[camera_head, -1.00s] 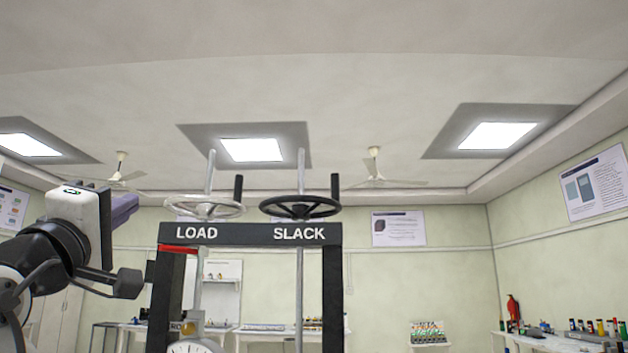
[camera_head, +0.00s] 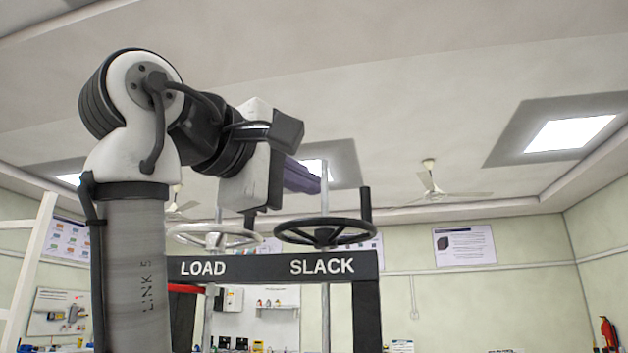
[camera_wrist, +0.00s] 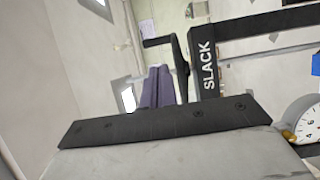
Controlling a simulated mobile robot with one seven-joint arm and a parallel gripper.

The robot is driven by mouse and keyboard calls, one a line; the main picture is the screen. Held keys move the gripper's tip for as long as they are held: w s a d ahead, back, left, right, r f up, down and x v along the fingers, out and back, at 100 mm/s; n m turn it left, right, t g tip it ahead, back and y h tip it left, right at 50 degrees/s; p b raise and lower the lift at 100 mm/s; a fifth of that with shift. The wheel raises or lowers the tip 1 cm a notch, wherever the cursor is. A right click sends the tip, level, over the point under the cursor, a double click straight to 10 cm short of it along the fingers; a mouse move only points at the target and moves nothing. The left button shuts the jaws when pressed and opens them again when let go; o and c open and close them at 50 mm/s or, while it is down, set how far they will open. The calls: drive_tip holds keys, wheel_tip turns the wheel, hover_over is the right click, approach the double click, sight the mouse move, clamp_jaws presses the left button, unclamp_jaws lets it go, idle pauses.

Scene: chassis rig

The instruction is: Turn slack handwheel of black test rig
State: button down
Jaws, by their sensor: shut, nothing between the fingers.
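The black test rig (camera_head: 368,290) has a dark crossbar lettered LOAD and SLACK. The slack handwheel (camera_head: 325,243) is a black spoked wheel above the SLACK label, with an upright handle (camera_head: 365,203) at its right side. In the wrist view the slack handwheel (camera_wrist: 180,68) appears nearly edge-on, beside the SLACK lettering. My gripper (camera_head: 314,184) has purple fingers, shut and empty. In the head view it is above and left of the slack wheel. Its purple fingers (camera_wrist: 157,88) also show in the wrist view, close to the wheel; contact cannot be told.
The pale load handwheel (camera_head: 212,236) is left of the slack wheel, partly behind my wrist. A vertical rod (camera_head: 325,187) rises through the slack wheel. A dial gauge (camera_wrist: 303,122) shows in the wrist view. The space right of the rig looks open.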

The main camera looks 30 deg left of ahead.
drive_tip(key=p, duration=0.4)
approach(363, 208)
drive_tip(key=w, duration=0.5)
drive_tip(key=shift+w+d+r, duration=0.15)
drive_tip(key=shift+w+d, duration=0.05)
drive_tip(key=shift+d, duration=0.2)
drive_tip(key=shift+w+d, duration=0.15)
drive_tip(key=shift+w, duration=0.6)
